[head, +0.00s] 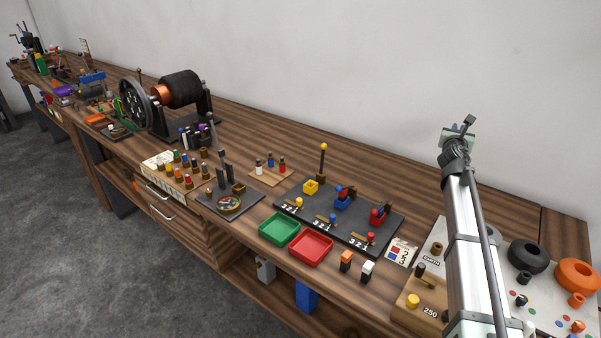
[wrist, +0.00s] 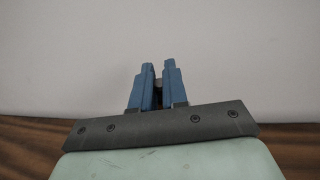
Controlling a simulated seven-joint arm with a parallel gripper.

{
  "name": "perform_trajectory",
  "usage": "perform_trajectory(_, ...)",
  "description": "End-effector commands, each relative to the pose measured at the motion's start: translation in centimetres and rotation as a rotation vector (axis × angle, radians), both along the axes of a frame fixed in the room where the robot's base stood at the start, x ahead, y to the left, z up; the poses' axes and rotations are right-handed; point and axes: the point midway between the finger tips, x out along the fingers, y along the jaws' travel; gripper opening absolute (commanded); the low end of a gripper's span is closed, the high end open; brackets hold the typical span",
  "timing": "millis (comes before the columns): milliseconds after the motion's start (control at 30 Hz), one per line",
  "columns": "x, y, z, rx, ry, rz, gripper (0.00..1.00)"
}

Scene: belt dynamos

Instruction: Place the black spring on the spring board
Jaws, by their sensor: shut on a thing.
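My gripper (head: 461,131) is raised at the far right of the head view, well above the bench and in front of the wall. In the wrist view its blue fingers (wrist: 157,84) are close together on a small dark thing (wrist: 158,95), mostly hidden between them. It could be the black spring, but its shape is not clear. A small light wooden board (head: 268,178) at mid-bench carries white, blue and red upright pieces; it may be the spring board, but I cannot tell for sure.
A dark board with coloured levers (head: 345,238), a green tray (head: 279,228) and a red tray (head: 311,247) lie between my arm and the wooden board. A dynamo with a black drum (head: 181,88) stands farther left. Black (head: 527,256) and orange rings are at the right.

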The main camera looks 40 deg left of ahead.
Motion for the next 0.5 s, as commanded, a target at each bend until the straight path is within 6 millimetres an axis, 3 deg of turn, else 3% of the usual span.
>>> perform_trajectory(33, -0.5, 2.5, 0.1, 0.000, 0.000, 0.025, 0.00)
perform_trajectory(100, -1.2, 5.5, 0.3, 0.000, 0.000, 0.054, 0.00)
perform_trajectory(500, -7.3, 22.0, 1.1, 0.002, 0.001, 0.222, 0.00)
